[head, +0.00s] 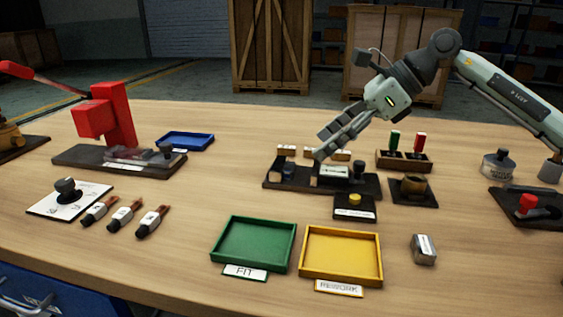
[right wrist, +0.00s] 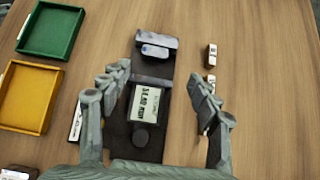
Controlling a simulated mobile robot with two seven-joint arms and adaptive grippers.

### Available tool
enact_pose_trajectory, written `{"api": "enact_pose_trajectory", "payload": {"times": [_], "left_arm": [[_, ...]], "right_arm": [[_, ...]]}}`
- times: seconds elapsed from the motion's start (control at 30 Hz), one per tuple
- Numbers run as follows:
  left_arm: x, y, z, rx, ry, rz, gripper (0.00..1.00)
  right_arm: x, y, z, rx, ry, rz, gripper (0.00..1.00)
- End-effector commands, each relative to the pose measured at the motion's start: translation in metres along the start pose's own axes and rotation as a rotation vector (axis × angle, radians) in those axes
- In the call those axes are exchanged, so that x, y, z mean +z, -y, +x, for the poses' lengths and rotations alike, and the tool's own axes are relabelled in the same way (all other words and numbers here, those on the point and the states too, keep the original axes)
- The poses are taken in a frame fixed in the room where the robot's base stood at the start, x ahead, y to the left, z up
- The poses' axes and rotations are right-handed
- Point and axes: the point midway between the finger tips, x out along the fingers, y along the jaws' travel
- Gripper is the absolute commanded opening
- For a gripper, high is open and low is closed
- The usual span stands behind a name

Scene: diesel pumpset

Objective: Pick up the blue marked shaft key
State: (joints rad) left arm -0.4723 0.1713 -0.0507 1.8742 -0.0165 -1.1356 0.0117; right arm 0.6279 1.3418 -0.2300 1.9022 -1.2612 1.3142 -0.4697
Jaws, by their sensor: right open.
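A small pale metal piece with a blue mark (right wrist: 155,50), which looks like the blue marked shaft key, sits at the far end of a dark gauge fixture (right wrist: 118,146) in the right wrist view. In the head view, a small bluish piece (head: 288,170) shows at the left end of that fixture. My right gripper (head: 321,146) is above the fixture, pointing down and left. In the right wrist view its open, empty fingers (right wrist: 160,82) straddle the fixture's display, with the marked piece beyond the fingertips. My left gripper is not in view.
A green tray (head: 216,254) and a yellow tray (head: 377,270) lie in front. Small labelled blocks (right wrist: 212,55) stand behind the fixture, near one finger. A black box with a yellow button (head: 354,207) is in front. A red press (head: 118,115) stands left.

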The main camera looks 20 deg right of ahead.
Motion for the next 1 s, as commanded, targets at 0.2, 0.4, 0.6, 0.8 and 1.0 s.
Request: {"api": "enact_pose_trajectory", "payload": {"times": [0.2,0.4,0.6,0.8,1.0], "left_arm": [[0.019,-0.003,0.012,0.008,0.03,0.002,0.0],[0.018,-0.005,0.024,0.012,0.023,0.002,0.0],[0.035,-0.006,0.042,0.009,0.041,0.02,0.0],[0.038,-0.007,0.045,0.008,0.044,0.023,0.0],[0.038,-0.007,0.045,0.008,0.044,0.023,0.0]], "right_arm": [[0.001,-0.002,0.02,0.003,0.001,-0.001,0.62],[0.004,-0.008,0.042,0.008,0.001,0.0,0.62],[0.003,-0.008,0.068,0.004,0.001,0.0,0.62],[0.002,-0.007,0.071,0.002,0.001,0.0,0.62],[0.002,-0.007,0.071,0.002,0.0,0.0,0.47]]}}
